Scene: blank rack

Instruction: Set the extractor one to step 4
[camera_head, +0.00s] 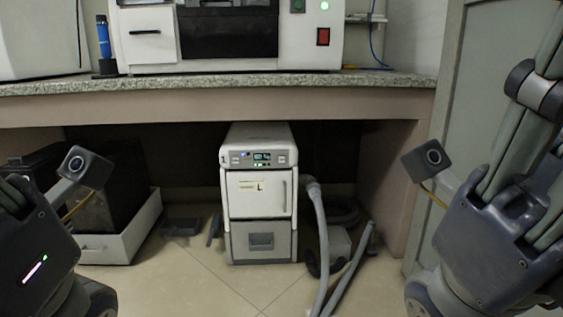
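The extractor (258,195) is a white and grey box-shaped unit on the floor under the counter, in the middle of the head view. A small "1" is marked at its upper left front edge. Its control panel (260,158) has a lit display (262,156), with pale buttons on either side and small green lights below. The display's text is too small to read. A dark wrist part of my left arm (30,245) shows at lower left and one of my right arm (480,240) at right. Both are well apart from the extractor. No gripper fingers show.
A granite-topped counter (220,88) overhangs the extractor and carries a white machine (160,45). A grey hose (322,235) runs from the extractor's right side across the floor. A white tray (110,245) with dark boxes stands at left.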

